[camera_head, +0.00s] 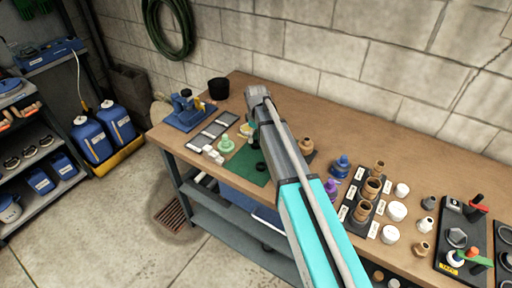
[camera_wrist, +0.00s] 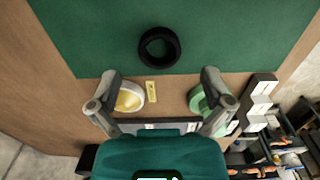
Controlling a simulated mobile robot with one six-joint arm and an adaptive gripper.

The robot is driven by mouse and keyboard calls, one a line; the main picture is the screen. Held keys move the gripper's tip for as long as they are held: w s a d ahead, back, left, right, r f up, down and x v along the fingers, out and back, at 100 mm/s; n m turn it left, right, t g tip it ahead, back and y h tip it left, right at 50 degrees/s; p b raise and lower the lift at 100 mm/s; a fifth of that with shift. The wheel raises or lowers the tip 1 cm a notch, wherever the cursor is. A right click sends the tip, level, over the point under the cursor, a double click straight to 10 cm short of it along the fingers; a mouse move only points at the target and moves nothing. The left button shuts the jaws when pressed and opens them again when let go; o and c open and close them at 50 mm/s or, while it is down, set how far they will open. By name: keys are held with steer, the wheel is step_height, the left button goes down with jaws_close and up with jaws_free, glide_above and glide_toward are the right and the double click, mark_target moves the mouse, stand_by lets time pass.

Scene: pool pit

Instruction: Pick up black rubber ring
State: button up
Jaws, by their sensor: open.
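The black rubber ring (camera_wrist: 146,48) lies flat on the green mat (camera_wrist: 95,45), near the mat's edge, in the wrist view. It also shows as a small dark ring (camera_head: 261,167) on the mat (camera_head: 240,168) in the head view. My gripper (camera_wrist: 161,80) is open and empty, its two fingers spread wide. In the wrist picture the ring appears just beyond the fingertips, roughly centred between them, and nothing touches it. In the head view my arm hides most of the gripper.
By the fingers are a pale yellow round piece with a white rim (camera_wrist: 130,97) and a green round part (camera_wrist: 197,101). A small yellow label (camera_wrist: 152,92) lies between them. Brass fittings (camera_head: 306,146) and a blue fitting (camera_head: 341,165) stand right of my arm on the wooden bench (camera_head: 330,128).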

mark_target(256, 146)
steer(key=shift+a+f+b, duration=0.1)
steer(key=shift+f+b, duration=1.45)
steer(key=shift+f, duration=0.25)
steer(key=c, duration=0.9)
